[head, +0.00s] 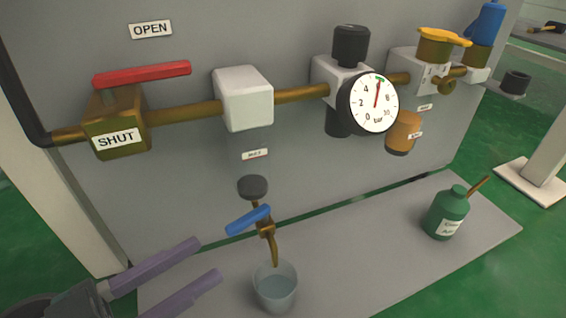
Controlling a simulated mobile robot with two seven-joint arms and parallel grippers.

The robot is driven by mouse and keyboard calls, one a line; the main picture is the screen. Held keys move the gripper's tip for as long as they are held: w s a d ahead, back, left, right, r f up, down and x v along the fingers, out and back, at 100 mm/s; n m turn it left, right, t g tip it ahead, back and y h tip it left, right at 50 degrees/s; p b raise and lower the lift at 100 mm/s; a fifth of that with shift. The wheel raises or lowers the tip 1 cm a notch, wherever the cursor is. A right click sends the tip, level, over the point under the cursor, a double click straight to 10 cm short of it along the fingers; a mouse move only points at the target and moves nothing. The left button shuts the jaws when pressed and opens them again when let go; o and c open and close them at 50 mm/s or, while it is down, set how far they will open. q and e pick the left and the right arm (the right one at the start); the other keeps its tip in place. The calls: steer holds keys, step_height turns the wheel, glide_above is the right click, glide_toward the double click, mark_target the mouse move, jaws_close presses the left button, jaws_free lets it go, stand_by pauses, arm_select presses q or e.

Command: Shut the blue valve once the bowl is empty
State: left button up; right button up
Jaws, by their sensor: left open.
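The blue valve (248,220) has a short blue lever on a brass drain pipe, lying across the pipe and tilted up to the right. The bowl (254,168) hangs under a white block, looks clear, carries a small label and has a dark bottom cap. I make out no liquid in it, but its see-through wall makes this uncertain. A clear cup (275,287) with some water stands under the pipe's outlet. My left gripper (210,260) is open and empty, its purple fingers below and left of the blue lever, apart from it. My right gripper is out of view.
A red lever (142,73) sits on a brass valve labelled SHUT. A pressure gauge (373,107), a yellow handle (444,37) and a blue part (486,22) follow along the pipe. A green bottle (447,214) stands on the right of the grey shelf (370,240). The shelf between cup and bottle is clear.

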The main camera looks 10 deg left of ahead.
mark_target(231, 224)
arm_select(q)
steer(key=w+d+b, duration=0.1)
steer(key=w, duration=0.1)
steer(key=w+d, duration=0.1)
steer(key=w, duration=0.1)
steer(key=w+d+b, duration=0.1)
steer(key=w, duration=0.1)
steer(key=shift+w+r+b, duration=0.1)
steer(key=shift+w+b, duration=0.2)
steer(key=shift+d, duration=0.5)
steer(key=shift+w+r, duration=0.15)
steer(key=shift+w, duration=0.15)
steer(key=shift+a, duration=0.2)
steer(key=shift+c, duration=0.5)
steer(key=shift+s, duration=0.1)
steer(key=c, duration=0.3)
jaws_close()
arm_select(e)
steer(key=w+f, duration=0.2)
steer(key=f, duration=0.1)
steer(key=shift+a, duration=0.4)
